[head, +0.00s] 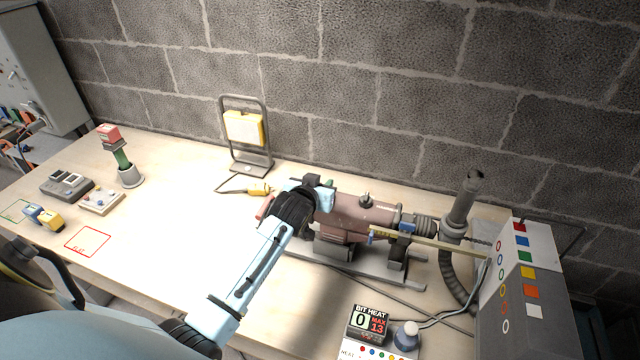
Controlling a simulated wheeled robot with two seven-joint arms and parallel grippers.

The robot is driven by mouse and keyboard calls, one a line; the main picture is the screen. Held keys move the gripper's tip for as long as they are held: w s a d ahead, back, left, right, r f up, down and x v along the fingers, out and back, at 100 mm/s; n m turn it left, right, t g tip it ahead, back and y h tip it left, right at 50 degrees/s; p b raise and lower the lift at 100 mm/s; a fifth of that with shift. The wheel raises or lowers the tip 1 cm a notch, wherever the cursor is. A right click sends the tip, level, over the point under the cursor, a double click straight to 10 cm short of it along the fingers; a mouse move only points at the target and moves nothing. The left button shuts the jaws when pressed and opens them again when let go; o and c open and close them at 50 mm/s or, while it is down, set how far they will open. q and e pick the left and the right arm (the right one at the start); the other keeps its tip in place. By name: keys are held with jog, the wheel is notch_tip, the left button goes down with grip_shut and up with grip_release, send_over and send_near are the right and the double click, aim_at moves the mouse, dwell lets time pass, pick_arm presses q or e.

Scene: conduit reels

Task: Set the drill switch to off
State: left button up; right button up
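The drill (355,222) is a reddish-brown machine lying on a grey metal stand (385,278) on the bench. A dark knob (366,199) sits on top of its body, and its nose points right. My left arm crosses in front of the drill's rear end. My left gripper (325,197) is at the drill's upper left end; its fingers are hidden, and contact cannot be told. I cannot make out the drill switch. A small green part (329,184) shows just behind the gripper. My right gripper is not in view.
A grey panel with coloured squares (528,290) stands at right, beside a dark hose (458,270). A yellow-tagged stand (243,130) is at the back.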

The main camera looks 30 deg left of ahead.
pick_arm(q)
jog(key=shift+w, duration=0.1)
grip_shut()
dwell(0.3)
jog(key=shift+w+d+p, duration=0.25)
jog(key=shift+d+p, duration=0.05)
jog(key=shift+d, duration=0.7)
grip_release()
